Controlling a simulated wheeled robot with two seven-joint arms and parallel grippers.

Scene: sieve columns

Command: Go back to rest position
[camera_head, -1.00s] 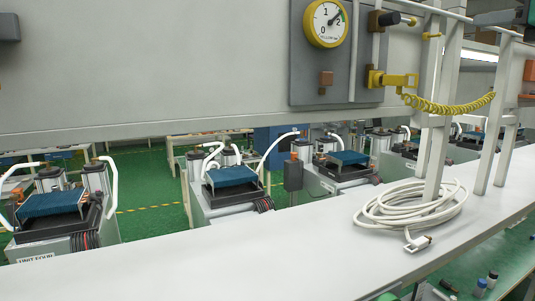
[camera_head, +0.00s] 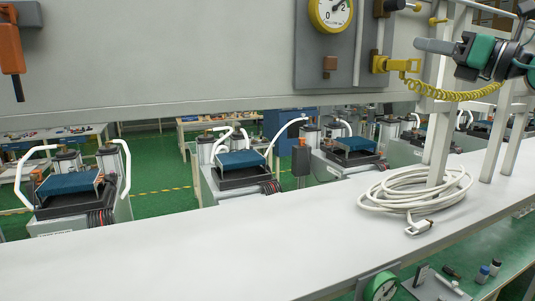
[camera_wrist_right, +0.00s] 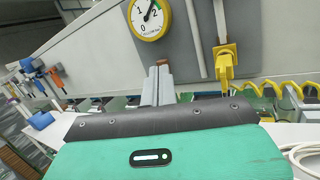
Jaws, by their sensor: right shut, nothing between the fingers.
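My right gripper (camera_head: 420,45) is raised at the upper right of the head view, with its teal and black wrist behind it. It points left, in front of the grey wall panel near the yellow fitting. In the right wrist view its two grey fingers (camera_wrist_right: 157,85) lie together, shut and empty, with the panel and gauge beyond. My left gripper is not in view.
A gauge (camera_head: 331,12) and a yellow fitting (camera_head: 385,64) with a coiled yellow hose (camera_head: 450,93) are on the panel. The shelf's left part is clear.

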